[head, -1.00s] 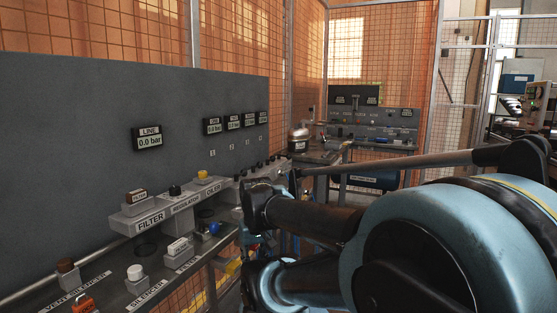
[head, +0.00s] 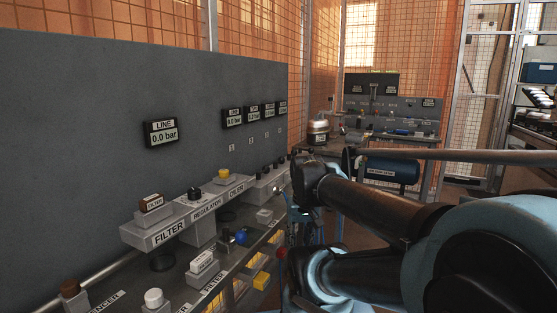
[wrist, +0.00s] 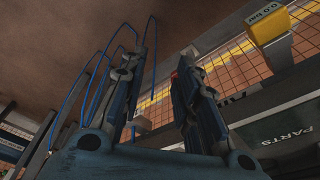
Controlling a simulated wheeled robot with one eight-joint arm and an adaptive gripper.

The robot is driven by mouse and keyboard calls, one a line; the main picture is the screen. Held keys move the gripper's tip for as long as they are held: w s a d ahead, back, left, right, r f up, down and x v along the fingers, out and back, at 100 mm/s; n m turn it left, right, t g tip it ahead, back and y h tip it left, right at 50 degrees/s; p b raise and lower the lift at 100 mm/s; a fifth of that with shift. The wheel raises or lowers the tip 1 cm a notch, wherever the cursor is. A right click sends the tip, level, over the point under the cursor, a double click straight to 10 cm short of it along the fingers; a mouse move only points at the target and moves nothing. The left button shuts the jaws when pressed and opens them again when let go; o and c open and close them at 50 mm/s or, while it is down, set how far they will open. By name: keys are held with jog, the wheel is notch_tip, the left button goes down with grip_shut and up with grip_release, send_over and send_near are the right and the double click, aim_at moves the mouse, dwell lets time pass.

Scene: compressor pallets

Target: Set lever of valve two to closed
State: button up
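The numbered valve stations run along the grey panel (head: 110,120) in the head view, with small number plates under a row of gauges. The number 2 plate (head: 251,142) is on the panel. Dark knob-like parts (head: 266,169) stand on the manifold below, too small to tell which is the lever of valve two or how it is set. My gripper (wrist: 158,88) shows in the wrist view with its two fingers apart and nothing between them. In the head view my arm hides most of the area around it.
A line gauge (head: 162,133) reads 0.0 bar. The filter, regulator and oiler block (head: 167,232) juts out above a shelf with loose fittings. A blue tank (head: 390,170) and bench stand behind. The wrist view shows a yellow block (wrist: 268,27) and a PARTS shelf edge (wrist: 285,135).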

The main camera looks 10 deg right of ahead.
jog(key=w+r+m, duration=0.2)
jog(key=w+r, duration=0.8)
jog(key=r, duration=0.1)
notch_tip(320, 180, up, 19)
jog(key=m+g+y, duration=0.1)
jog(key=m+y, duration=0.1)
jog(key=m, duration=0.3)
send_over(279, 162)
jog(key=s+d, duration=0.2)
jog(key=d, duration=0.1)
jog(key=x, duration=1.6)
jog(key=shift+w+a+f, duration=0.1)
jog(key=shift+w+f, duration=0.1)
jog(key=shift+f, duration=0.05)
jog(key=shift+c, duration=0.3)
grip_shut()
